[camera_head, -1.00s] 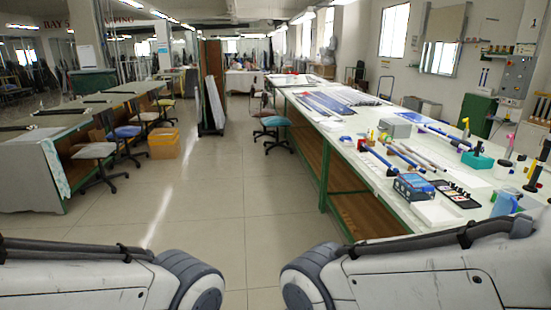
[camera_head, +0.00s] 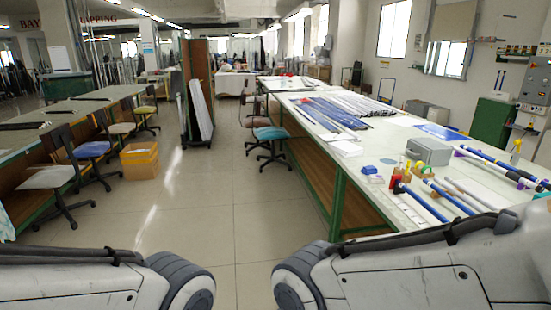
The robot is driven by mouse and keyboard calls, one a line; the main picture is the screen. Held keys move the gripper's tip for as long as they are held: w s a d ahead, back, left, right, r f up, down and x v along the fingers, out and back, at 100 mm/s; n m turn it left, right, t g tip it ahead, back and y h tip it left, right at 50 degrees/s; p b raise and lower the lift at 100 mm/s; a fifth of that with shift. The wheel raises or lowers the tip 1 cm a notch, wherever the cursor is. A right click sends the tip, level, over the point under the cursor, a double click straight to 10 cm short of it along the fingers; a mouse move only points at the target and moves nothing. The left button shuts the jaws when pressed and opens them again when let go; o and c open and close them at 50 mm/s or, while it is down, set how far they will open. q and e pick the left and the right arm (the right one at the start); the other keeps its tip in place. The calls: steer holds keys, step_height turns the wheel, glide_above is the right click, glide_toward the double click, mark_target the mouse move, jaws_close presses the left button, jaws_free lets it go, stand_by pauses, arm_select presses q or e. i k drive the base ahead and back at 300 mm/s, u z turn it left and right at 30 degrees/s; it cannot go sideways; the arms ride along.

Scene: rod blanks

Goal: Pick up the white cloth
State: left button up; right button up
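I cannot clearly make out a white cloth. A small flat white item (camera_head: 345,148) lies near the aisle-side edge of the long right-hand workbench (camera_head: 375,193). It is too small to tell whether it is cloth, paper or a box. Only pale links of my two arms show along the bottom of the view. Neither gripper is in view.
A grey box (camera_head: 428,151), a red bottle (camera_head: 395,179) and blue-and-white rods (camera_head: 422,203) lie on the right-hand workbench. A teal chair (camera_head: 271,134) stands beside it. The tiled aisle (camera_head: 232,205) between is clear.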

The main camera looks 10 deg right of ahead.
mark_target(373, 179)
steer(key=i, duration=3.05)
steer(key=z, duration=2.75)
steer(key=i, duration=0.55)
steer(key=u, duration=2.1)
